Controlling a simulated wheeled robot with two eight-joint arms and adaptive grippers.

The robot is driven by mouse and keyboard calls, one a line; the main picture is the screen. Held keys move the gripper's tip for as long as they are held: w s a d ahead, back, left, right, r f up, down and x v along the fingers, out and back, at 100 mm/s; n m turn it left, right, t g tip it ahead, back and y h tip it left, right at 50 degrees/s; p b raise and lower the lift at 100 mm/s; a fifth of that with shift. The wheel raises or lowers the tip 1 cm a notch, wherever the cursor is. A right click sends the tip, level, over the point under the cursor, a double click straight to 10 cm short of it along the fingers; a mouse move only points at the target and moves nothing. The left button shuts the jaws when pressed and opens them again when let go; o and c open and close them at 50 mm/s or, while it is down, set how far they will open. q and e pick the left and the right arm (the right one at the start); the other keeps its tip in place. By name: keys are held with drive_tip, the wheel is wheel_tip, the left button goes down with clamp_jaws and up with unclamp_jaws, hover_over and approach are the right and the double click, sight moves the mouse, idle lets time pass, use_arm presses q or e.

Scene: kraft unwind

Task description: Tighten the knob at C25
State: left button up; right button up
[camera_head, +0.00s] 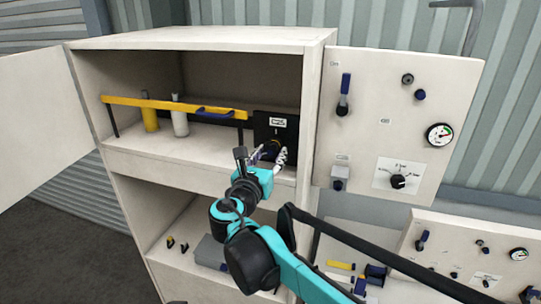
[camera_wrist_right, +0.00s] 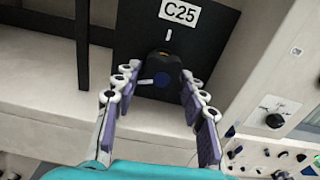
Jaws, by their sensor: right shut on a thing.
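The C25 label (camera_wrist_right: 179,13) is on a black panel (camera_wrist_right: 205,35) inside the cabinet's upper compartment. Below the label is a dark knob (camera_wrist_right: 163,64) with a blue round face; in the head view the knob (camera_head: 275,144) is small and partly hidden by the fingers. A white mark sits on the panel between label and knob. My right gripper (camera_wrist_right: 160,72) has one finger on each side of the knob and is shut on it; in the head view the gripper (camera_head: 269,154) reaches the panel from the front. My left gripper is not in view.
A yellow bar (camera_head: 165,103) on black posts crosses the compartment left of the panel. A yellow cylinder (camera_head: 150,117) and a white cylinder (camera_head: 180,119) stand behind it. The right door (camera_head: 395,125) is open and carries a gauge (camera_head: 439,134) and dial (camera_head: 398,181).

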drive_tip(key=m+b, duration=0.1)
drive_tip(key=m, duration=0.4)
drive_tip(key=shift+w+a+b, duration=0.1)
drive_tip(key=shift+a+b, duration=0.05)
drive_tip(key=shift+b, duration=0.2)
drive_tip(key=m+b, duration=0.1)
drive_tip(key=m, duration=0.4)
drive_tip(key=shift+w+a+m, duration=0.1)
drive_tip(key=shift+a+m, duration=0.05)
drive_tip(key=shift+m, duration=0.25)
drive_tip(key=m+b, duration=0.1)
drive_tip(key=m, duration=0.5)
drive_tip(key=shift+r+m, duration=0.15)
drive_tip(key=shift+m, duration=1.2)
drive_tip(key=shift+r+m, duration=0.1)
drive_tip(key=shift+m, duration=1.25)
drive_tip(key=o, duration=1)
drive_tip(key=shift+o, duration=0.8)
drive_tip(key=shift+s+r, duration=0.15)
drive_tip(key=shift+s, duration=0.05)
